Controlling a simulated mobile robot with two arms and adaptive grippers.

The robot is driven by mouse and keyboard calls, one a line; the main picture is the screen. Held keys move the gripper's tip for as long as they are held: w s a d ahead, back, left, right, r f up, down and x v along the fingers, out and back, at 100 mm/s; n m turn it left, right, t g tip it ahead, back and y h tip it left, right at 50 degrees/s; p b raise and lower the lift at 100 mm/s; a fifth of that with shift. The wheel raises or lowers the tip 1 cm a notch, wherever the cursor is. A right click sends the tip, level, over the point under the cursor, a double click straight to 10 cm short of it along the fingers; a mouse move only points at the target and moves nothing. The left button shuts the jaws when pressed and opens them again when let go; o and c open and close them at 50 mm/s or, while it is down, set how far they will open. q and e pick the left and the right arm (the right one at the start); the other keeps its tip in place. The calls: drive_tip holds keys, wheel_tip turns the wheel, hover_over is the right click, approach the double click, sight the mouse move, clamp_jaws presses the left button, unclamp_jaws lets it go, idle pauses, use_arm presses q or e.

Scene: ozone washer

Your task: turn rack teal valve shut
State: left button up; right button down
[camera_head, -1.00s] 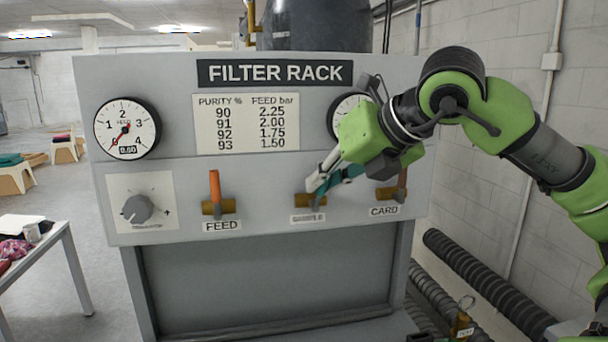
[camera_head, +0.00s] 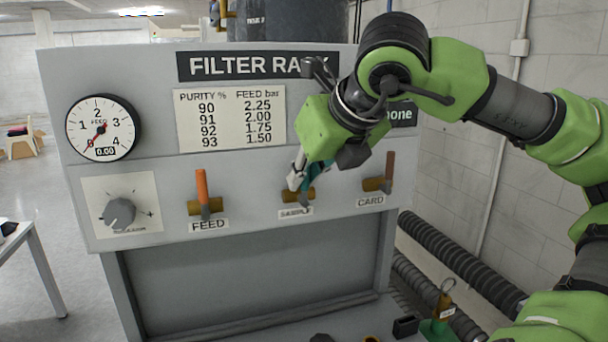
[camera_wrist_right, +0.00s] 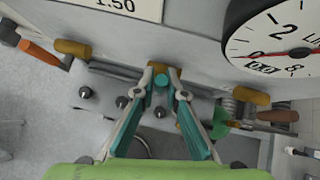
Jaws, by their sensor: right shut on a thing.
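The SAMPLE valve has a brass body (camera_head: 290,198) in the middle of the rack's lower panel. Its teal handle end (camera_wrist_right: 160,82) shows between my fingers in the right wrist view. My right gripper (camera_head: 298,180) comes down from the upper right and is shut on this handle. It also shows in the right wrist view (camera_wrist_right: 163,90), with its two teal-sided fingers around the handle. Most of the handle is hidden in the head view, so its exact angle is hard to tell. My left gripper is out of view.
The FEED valve (camera_head: 203,185) has an upright orange handle at left; the CARD valve (camera_head: 389,165) has an upright brown handle at right. A knob (camera_head: 119,213) and feed gauge (camera_head: 103,128) reading 0.00 are at left. Ribbed black hoses (camera_head: 465,266) lie right of the rack.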

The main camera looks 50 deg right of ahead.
drive_tip(key=c, duration=2)
unclamp_jaws()
drive_tip(key=shift+c, duration=0.2)
drive_tip(key=shift+s+a+r, duration=0.1)
drive_tip(key=shift+s+r, duration=0.2)
drive_tip(key=shift+r, duration=0.1)
drive_tip(key=v, duration=1.1)
drive_tip(key=shift+a+f, duration=0.1)
drive_tip(key=shift+f, duration=0.05)
